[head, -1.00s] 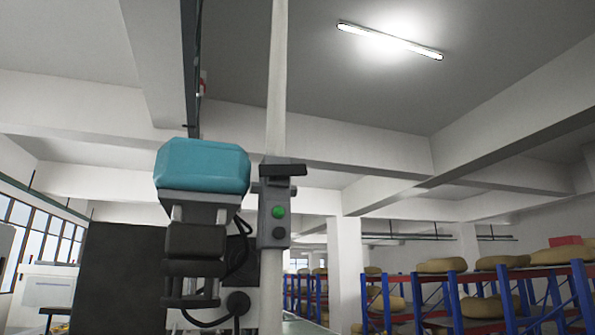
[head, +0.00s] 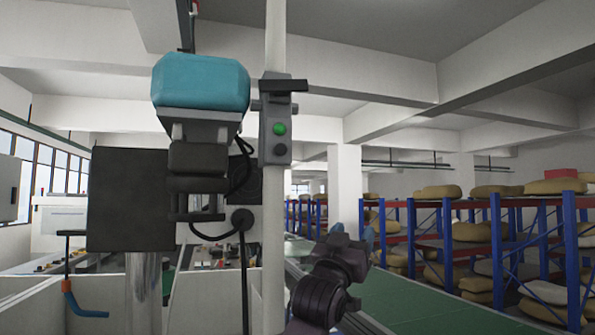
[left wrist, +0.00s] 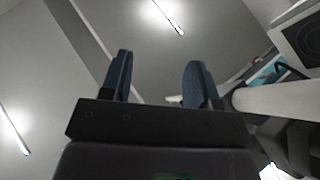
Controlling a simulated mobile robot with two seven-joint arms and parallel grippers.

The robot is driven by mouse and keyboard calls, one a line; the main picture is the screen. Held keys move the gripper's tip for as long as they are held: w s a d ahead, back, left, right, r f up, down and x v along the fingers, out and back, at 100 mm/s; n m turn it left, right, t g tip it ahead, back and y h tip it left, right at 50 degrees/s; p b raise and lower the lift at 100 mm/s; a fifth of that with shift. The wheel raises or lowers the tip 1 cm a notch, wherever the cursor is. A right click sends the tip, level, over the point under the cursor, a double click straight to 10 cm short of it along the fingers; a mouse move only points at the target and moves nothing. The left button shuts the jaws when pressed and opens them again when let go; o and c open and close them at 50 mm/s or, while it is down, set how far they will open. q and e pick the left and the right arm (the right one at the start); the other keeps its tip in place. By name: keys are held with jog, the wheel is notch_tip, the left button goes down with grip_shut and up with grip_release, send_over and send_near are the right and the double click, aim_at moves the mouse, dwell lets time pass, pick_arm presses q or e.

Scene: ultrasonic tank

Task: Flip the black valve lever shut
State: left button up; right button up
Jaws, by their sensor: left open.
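A black flat bar (head: 283,85) sticks out at the top of a grey box (head: 276,125) with a green and a black button, on a pale upright pole. A thin black T-shaped bar (head: 70,234) with a blue curved end stands at the lower left. I cannot tell for sure which is the valve lever. My left gripper (head: 353,235) is right of the pole and below the grey box, touching neither bar. In the left wrist view its two bluish fingers (left wrist: 158,82) are apart with nothing between them. My right gripper is out of view.
A teal-topped dark unit (head: 201,85) and a black panel (head: 128,198) stand left of the pole (head: 274,220). White low walls (head: 100,300) are in front. A green conveyor (head: 425,300) and blue-and-red racks (head: 455,240) with sacks lie to the right.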

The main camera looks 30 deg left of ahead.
pick_arm(q)
jog(key=s+a+r+n+y, duration=0.25)
jog(key=s+r+n, duration=0.3)
jog(key=r, duration=0.75)
jog(key=s+a+r+n+y, duration=0.1)
jog(key=s+a+r+n, duration=0.35)
jog(key=r, duration=0.75)
jog(key=s+a+r+n+y, duration=0.1)
jog(key=s+r+n+y, duration=0.1)
jog(key=s+r+n, duration=0.65)
jog(key=n+g+h, duration=0.3)
jog(key=g, duration=0.2)
send_near(299, 85)
jog(key=w+p, duration=0.1)
jog(key=w, duration=0.1)
jog(key=w+r+p, duration=0.1)
jog(key=w, duration=0.2)
jog(key=w+p, duration=0.1)
jog(key=w, duration=0.2)
jog(key=shift+a+r, duration=0.2)
jog(key=shift+a, duration=0.2)
jog(key=shift+w, duration=0.55)
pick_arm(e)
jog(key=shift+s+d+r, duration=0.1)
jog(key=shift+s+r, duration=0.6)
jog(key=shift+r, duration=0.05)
